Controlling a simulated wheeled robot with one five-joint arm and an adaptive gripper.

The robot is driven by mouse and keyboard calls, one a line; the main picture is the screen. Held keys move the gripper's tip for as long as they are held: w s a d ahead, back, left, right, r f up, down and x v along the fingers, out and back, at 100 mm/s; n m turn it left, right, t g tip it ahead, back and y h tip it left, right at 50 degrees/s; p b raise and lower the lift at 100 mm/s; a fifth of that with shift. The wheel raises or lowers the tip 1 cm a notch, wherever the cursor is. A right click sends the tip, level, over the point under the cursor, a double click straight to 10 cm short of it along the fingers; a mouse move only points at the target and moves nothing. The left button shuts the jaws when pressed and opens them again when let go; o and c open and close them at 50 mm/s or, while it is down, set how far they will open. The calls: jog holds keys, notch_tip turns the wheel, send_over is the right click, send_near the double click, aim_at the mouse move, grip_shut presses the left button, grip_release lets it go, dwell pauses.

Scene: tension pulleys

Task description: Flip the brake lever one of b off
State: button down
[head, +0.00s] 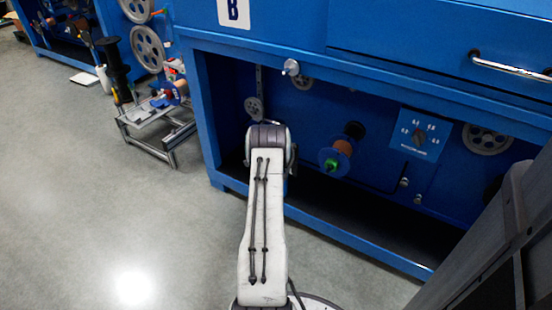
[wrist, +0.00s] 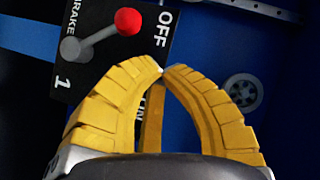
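In the wrist view, the brake lever (wrist: 102,36) is a grey arm with a round red knob (wrist: 127,21). It is mounted on a black plate (wrist: 95,75) marked BRAKE, 1 and OFF, with another word partly hidden behind a finger. The lever slants toward the side with the OFF lettering, and the knob is beside that word. My gripper (wrist: 162,71) has yellow fingers that meet at the tips, with nothing visible held. The tips appear below and right of the knob, apart from it. In the head view, my gripper and the lever are hidden.
The blue machine (head: 262,48) with the B sign (head: 233,12) has an open bay holding a spool (head: 334,158), a dial panel (head: 421,134) and pulleys (head: 487,139). A metal-framed stand (head: 155,125) is at left. Grey floor (head: 90,200) is clear at the front left.

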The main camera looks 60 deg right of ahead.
jog(key=r+p+v, duration=0.1)
jog(key=p+v, duration=0.5)
jog(key=v, duration=0.4)
jog(key=shift+w+p, duration=0.3)
dwell(0.5)
